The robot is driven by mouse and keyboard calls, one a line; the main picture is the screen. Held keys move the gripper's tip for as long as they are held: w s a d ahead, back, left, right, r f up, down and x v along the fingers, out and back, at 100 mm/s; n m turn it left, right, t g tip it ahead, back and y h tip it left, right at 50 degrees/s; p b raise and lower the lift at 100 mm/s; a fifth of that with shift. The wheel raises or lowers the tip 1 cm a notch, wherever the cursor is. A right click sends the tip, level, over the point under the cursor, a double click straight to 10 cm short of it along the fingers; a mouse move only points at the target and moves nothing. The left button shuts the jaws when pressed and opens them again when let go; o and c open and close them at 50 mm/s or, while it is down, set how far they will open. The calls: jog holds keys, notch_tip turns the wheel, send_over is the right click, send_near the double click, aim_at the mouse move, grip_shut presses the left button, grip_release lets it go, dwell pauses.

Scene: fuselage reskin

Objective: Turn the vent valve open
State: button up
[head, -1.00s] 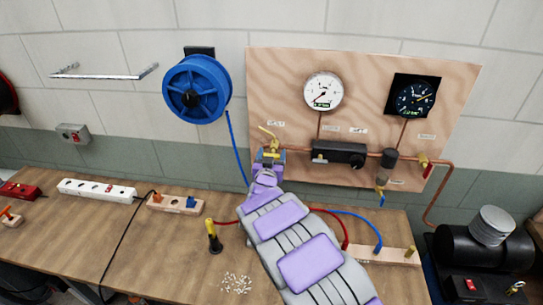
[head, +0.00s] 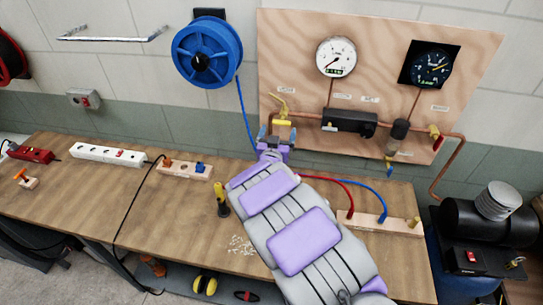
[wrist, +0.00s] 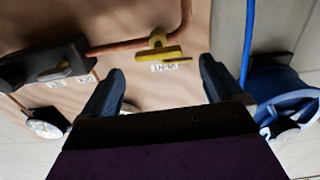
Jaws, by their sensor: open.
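The vent valve (head: 281,110) has a yellow handle and sits on the copper pipe at the left of the plywood panel. It also shows in the wrist view (wrist: 160,53), upside down, with its handle lying roughly across the picture beside a white label. My gripper (head: 275,133) is just below the valve in the head view. In the wrist view my gripper (wrist: 162,68) has its two dark fingers wide apart. The valve handle shows in the gap just beyond the fingertips, and nothing is between the fingers. I cannot tell the exact distance to it.
The plywood panel (head: 385,70) also carries a white gauge (head: 336,57), a dark gauge (head: 431,65) and a black regulator (head: 349,122). A blue hose reel (head: 207,52) hangs to the left, its hose running down near my gripper. The workbench (head: 110,200) lies below with several items.

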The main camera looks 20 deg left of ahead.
jog(key=v, duration=1.1)
jog(key=shift+a+f, duration=0.1)
jog(key=s+d+f+m+g+h+b, duration=0.15)
jog(key=d+g, duration=0.25)
jog(key=d, duration=0.5)
jog(key=s+d+f+m+g+h+b, duration=0.1)
jog(key=d+g+b, duration=0.1)
jog(key=d+g, duration=0.5)
jog(key=s+d+g+b, duration=0.1)
jog(key=s+d+g, duration=0.1)
jog(key=s+d, duration=0.6)
jog(key=s+d+r+g+h+b, duration=0.1)
jog(key=s+d+g, duration=0.2)
jog(key=s+d, duration=0.4)
jog(key=s+d+r+g+h+b, duration=0.1)
jog(key=s+d+g, duration=0.2)
jog(key=s+d, duration=0.5)
jog(key=s, duration=1.1)
jog(key=shift+d+b, duration=0.3)
jog(key=shift+b, duration=0.1)
